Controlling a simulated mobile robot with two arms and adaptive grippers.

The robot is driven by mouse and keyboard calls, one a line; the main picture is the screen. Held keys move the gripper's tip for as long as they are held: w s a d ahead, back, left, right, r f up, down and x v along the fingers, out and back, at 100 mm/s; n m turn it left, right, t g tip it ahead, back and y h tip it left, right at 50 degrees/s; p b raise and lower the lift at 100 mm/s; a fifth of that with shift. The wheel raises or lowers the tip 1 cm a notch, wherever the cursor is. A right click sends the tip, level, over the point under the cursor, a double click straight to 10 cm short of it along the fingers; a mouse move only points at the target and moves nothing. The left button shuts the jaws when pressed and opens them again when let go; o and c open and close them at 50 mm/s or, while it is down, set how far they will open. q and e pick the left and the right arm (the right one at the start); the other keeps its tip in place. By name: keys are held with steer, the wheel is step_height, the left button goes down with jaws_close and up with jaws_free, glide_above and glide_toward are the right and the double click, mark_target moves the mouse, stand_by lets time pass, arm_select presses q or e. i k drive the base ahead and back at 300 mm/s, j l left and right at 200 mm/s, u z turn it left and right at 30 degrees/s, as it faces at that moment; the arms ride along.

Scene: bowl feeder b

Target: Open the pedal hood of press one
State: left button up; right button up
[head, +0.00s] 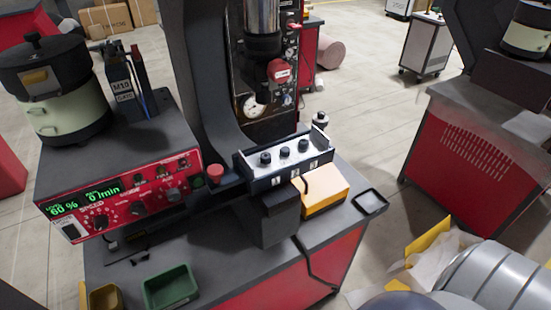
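A press (201,85) with a dark frame stands on a grey and red bench (225,285) in the middle of the head view. A yellow box-like cover (325,184), which may be the pedal hood, sits on the bench right of a dark block (277,221). It looks closed, but I cannot tell for sure. A black cable (307,256) runs down beside it. No label that says press one is readable. Neither of my grippers is in view.
A panel with black knobs (285,154) stands behind the yellow cover. A red controller (120,205) carries a bowl feeder (60,95) at left. Green (170,288) and yellow (104,297) trays lie in front. Open floor (375,130) lies between benches.

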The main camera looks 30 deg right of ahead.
mark_target(323, 186)
steer(key=z, duration=1.3)
steer(key=k+l+z, duration=0.1)
steer(key=l, duration=0.2)
steer(key=k+l, duration=0.15)
steer(key=l, duration=0.2)
steer(key=j+z, duration=0.05)
